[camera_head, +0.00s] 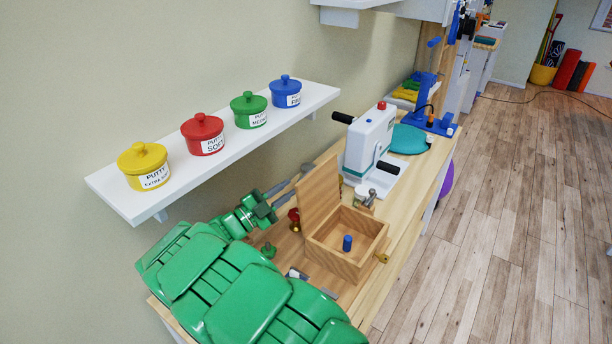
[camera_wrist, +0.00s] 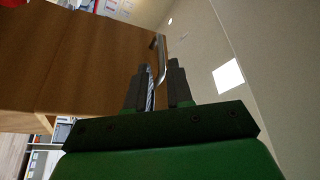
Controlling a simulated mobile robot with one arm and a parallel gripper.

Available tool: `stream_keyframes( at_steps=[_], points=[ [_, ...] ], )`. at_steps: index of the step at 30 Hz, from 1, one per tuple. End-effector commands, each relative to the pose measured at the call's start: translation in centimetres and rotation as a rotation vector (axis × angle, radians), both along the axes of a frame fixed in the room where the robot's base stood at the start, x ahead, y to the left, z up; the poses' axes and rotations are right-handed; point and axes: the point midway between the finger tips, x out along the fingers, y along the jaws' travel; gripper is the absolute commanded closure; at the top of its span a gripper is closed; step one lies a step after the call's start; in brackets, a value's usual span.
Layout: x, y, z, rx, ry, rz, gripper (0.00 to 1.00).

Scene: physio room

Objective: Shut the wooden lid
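The wooden lid (camera_head: 318,195) stands upright, hinged at the back left edge of a small wooden box (camera_head: 345,262). The box is open, with a blue peg (camera_head: 347,243) inside. My gripper (camera_head: 290,180) is behind and left of the lid in the head view, its tips partly hard to make out. In the wrist view, the two dark fingers of my gripper (camera_wrist: 160,75) are apart. A bent metal bar (camera_wrist: 161,55) shows at and between the tips, beside a brown wooden panel (camera_wrist: 75,60). I cannot tell whether the fingers touch it.
A white device with a crank (camera_head: 370,145) stands on the bench right behind the box. A red and brass piece (camera_head: 294,218) lies left of the box. A white shelf (camera_head: 215,150) with lidded putty pots hangs above. The bench's front edge is close to the box.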

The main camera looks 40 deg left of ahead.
Motion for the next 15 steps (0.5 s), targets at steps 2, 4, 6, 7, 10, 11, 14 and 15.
stream_keyframes(
  at_steps=[2, 4, 6, 7, 10, 11, 14, 15],
  points=[
    [0.8, -0.3, 0.2, 0.001, 0.000, -0.003, 0.79],
    [1.6, -0.6, 0.5, 0.002, 0.001, -0.002, 0.79],
    [2.5, -0.9, 0.7, 0.002, 0.002, -0.002, 0.79],
    [2.9, -1.0, 0.8, 0.002, 0.002, -0.002, 0.79],
    [4.2, -1.4, 1.1, 0.002, 0.002, 0.001, 0.79],
    [4.6, -1.5, 1.2, 0.002, 0.003, 0.000, 0.79],
    [5.5, -1.8, 1.5, 0.002, 0.002, 0.001, 0.79],
    [5.9, -1.9, 1.6, 0.001, 0.002, 0.000, 0.79]
  ],
)
